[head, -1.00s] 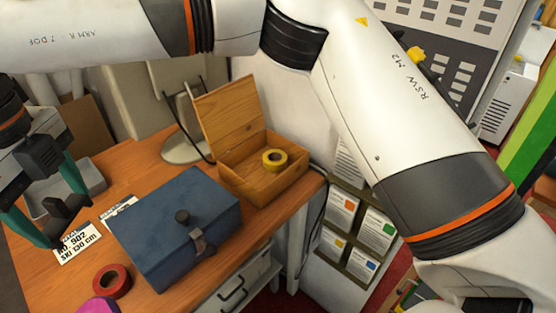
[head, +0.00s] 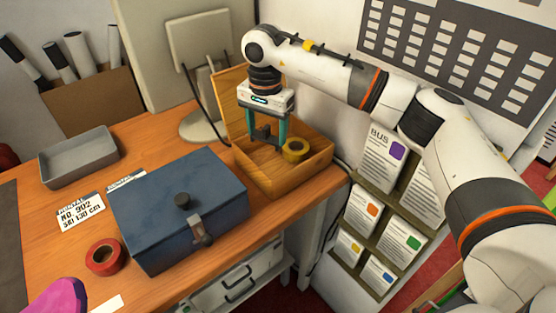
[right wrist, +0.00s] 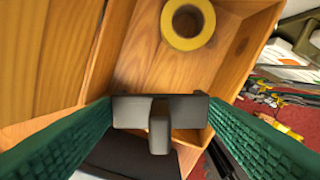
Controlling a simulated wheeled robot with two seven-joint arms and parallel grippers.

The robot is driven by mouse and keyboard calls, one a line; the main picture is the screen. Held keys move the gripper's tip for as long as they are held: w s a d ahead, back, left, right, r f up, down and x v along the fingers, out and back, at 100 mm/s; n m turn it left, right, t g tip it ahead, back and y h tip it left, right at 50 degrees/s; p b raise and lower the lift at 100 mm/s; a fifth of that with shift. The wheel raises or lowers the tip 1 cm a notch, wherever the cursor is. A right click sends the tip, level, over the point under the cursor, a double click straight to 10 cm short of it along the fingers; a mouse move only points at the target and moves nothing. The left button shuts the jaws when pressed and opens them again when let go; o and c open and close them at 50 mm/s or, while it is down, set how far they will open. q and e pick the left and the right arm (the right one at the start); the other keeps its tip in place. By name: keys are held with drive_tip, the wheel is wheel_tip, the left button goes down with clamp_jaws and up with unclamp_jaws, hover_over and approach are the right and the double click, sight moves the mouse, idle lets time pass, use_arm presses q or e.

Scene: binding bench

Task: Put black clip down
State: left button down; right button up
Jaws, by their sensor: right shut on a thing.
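My right gripper (head: 266,134), with green fingers, is shut on the black clip (head: 263,134). It holds the clip over the open wooden box (head: 306,171), beside the yellow tape roll (head: 295,150). In the right wrist view the clip (right wrist: 160,122) sits between the two fingertips, with the box's wooden floor (right wrist: 140,65) and the tape roll (right wrist: 188,24) beyond it. I cannot tell whether the clip touches the box. My left gripper is not in view.
A closed blue box (head: 175,215) with a latch stands just left of the wooden box. A grey tray (head: 78,158), a red tape roll (head: 104,257) and a label card (head: 81,212) lie on the bench. Card racks (head: 375,225) hang at the right.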

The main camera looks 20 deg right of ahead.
wheel_tip(320, 180, down, 9)
drive_tip(key=shift+a+r+p, duration=0.1)
drive_tip(key=shift+r+p, duration=0.1)
drive_tip(key=shift+p, duration=1)
drive_tip(key=shift+f, duration=0.1)
drive_tip(key=shift+f+b, duration=0.2)
drive_tip(key=shift+b, duration=0.1)
drive_tip(key=o, duration=1)
drive_tip(key=shift+r, duration=0.2)
